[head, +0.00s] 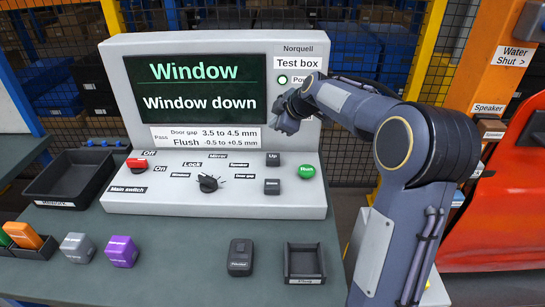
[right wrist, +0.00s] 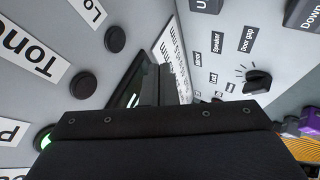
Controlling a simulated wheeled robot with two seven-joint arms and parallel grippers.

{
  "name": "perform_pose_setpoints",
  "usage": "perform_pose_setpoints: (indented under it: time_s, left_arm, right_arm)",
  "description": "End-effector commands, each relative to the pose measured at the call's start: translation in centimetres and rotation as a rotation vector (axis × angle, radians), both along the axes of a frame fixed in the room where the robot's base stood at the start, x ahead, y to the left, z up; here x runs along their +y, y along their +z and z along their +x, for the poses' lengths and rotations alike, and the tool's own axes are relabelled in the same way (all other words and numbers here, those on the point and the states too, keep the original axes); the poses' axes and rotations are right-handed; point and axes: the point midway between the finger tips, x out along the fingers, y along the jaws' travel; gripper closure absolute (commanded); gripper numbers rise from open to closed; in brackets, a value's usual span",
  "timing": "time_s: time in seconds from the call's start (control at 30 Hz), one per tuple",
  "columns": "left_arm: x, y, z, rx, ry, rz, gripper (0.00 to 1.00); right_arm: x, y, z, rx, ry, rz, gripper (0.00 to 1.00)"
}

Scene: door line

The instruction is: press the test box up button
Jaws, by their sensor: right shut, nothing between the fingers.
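The grey test box (head: 225,200) stands on the bench in the head view. Its screen (head: 196,90) reads "Window" and "Window down". The dark up button (head: 273,159) sits on the sloped panel, right of centre, with the down button (head: 272,187) below it. My right gripper (head: 287,123) is shut and empty, in front of the box's upright face, above the up button in the picture and apart from it. In the right wrist view the up button (right wrist: 206,6) is partly cut off at the top edge. My left gripper is out of view.
Also on the panel are a green button (head: 306,172), a rotary knob (head: 208,183) and a red main switch (head: 137,163). A black tray (head: 70,180), a purple block (head: 121,251), a dark handheld device (head: 240,258) and a small tray (head: 305,262) are on the bench.

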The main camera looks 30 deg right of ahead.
Motion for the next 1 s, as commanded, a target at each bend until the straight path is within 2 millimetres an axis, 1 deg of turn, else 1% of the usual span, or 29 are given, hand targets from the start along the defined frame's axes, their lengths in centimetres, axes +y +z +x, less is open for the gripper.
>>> perform_pose_setpoints:
  time_s: [0.17,0.27,0.57,0.6,0.7,0.83,1.0]
  left_arm:
    - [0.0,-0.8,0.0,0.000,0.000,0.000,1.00]
    - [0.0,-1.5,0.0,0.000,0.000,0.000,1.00]
    - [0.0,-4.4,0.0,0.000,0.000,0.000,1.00]
    - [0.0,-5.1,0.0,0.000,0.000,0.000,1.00]
    - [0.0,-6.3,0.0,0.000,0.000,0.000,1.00]
    - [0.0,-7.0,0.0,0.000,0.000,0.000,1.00]
    - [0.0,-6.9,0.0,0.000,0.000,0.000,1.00]
  right_arm:
    - [0.0,-1.1,0.0,0.001,0.000,0.001,1.00]
    - [0.0,-2.1,0.0,0.002,0.000,0.002,1.00]
    - [0.0,-6.5,0.0,0.002,0.000,0.001,1.00]
    - [0.0,-7.2,0.0,0.001,0.000,0.001,1.00]
    - [0.0,-8.2,0.0,0.000,0.000,0.001,1.00]
    - [0.0,-8.8,0.0,0.000,-0.001,0.001,1.00]
    - [0.0,-8.7,0.0,0.000,-0.001,0.001,1.00]
